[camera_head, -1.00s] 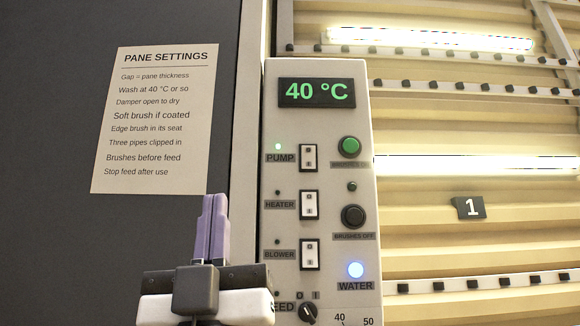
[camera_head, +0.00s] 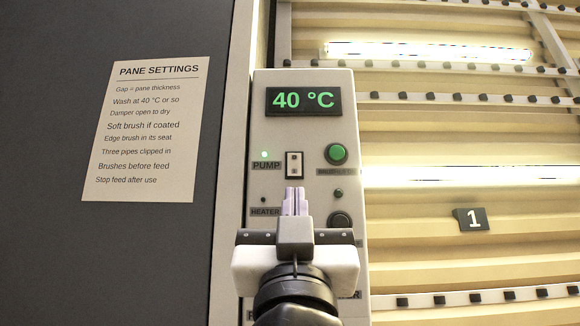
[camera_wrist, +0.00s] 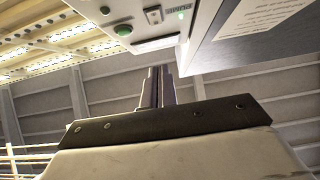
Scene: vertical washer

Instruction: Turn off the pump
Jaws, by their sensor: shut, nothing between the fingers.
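The pump switch (camera_head: 294,165) is a white rocker in a black frame on the light control panel (camera_head: 262,110), right of the PUMP label (camera_head: 266,166). The small pump lamp (camera_head: 264,154) above that label glows green. My gripper (camera_head: 295,190) is shut and empty, its pale purple fingers pointing up just below the switch in the head view. I cannot tell whether the tips touch the panel. In the wrist view the shut fingers (camera_wrist: 158,70) point up towards the panel's underside, and the switch (camera_wrist: 153,15) shows beyond them. My gripper hides the heater and blower switches.
A display (camera_head: 304,101) reads 40 °C. A green button (camera_head: 336,154) sits right of the pump switch, with a dark button (camera_head: 340,220) below it. A PANE SETTINGS sheet (camera_head: 145,130) hangs on the dark surface at left. Lit washer slats (camera_head: 460,140) fill the right.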

